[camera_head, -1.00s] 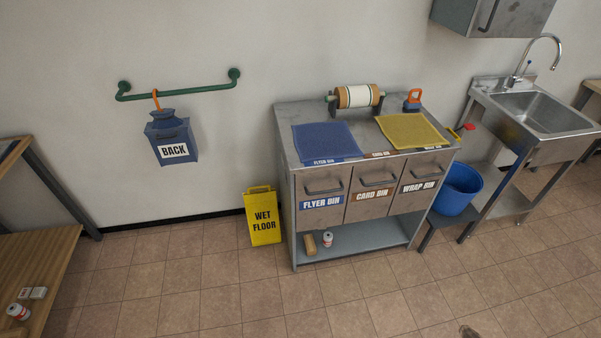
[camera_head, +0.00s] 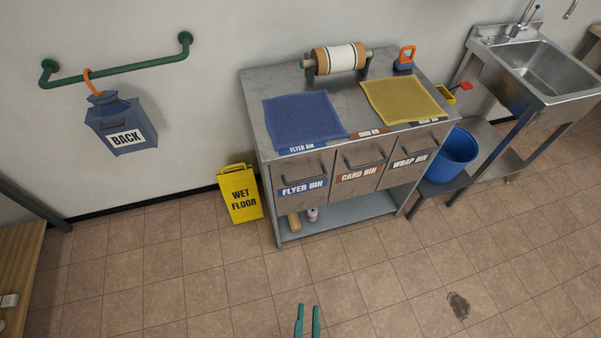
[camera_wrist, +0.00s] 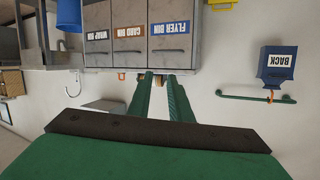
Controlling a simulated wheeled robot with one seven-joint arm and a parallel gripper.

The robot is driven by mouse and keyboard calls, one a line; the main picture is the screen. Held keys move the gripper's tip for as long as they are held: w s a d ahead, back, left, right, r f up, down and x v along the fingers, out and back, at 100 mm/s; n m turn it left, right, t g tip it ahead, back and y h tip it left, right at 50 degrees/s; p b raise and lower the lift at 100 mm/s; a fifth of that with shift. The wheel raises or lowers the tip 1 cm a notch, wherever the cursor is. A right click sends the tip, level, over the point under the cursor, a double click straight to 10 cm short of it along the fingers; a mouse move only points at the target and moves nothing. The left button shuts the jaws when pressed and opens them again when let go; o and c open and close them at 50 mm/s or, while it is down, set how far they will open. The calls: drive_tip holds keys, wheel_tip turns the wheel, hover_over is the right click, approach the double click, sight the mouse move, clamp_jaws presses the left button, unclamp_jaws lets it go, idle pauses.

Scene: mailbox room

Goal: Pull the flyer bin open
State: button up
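The flyer bin (camera_head: 303,187) is the left of three grey metal drawer fronts in a steel cabinet (camera_head: 262,135). It has a dark bar handle and a blue label. Its front looks flush with its neighbours, so it is shut. In the wrist view, which is upside down, the flyer bin (camera_wrist: 170,45) is ahead, just beyond the fingertips in the picture. My gripper (camera_head: 308,307) shows as two green fingers at the bottom of the head view, over the floor in front of the cabinet and apart from the bin. The fingers (camera_wrist: 158,76) stand apart with nothing between them.
The card bin (camera_head: 358,175) and wrap bin (camera_head: 408,164) sit to the right of it. A yellow wet-floor sign (camera_head: 241,193) stands at the cabinet's left. A blue bucket (camera_head: 456,150) is at its right.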

drive_tip(key=w+d+f+m, duration=0.2)
drive_tip(key=w+f+m, duration=0.2)
drive_tip(key=w+f, duration=0.35)
drive_tip(key=m+y, duration=0.5)
drive_tip(key=m, duration=0.3)
approach(309, 179)
drive_tip(key=x, duration=1)
drive_tip(key=shift+w+f, duration=0.15)
drive_tip(key=shift+f, duration=0.15)
drive_tip(key=shift+d, duration=0.1)
clamp_jaws()
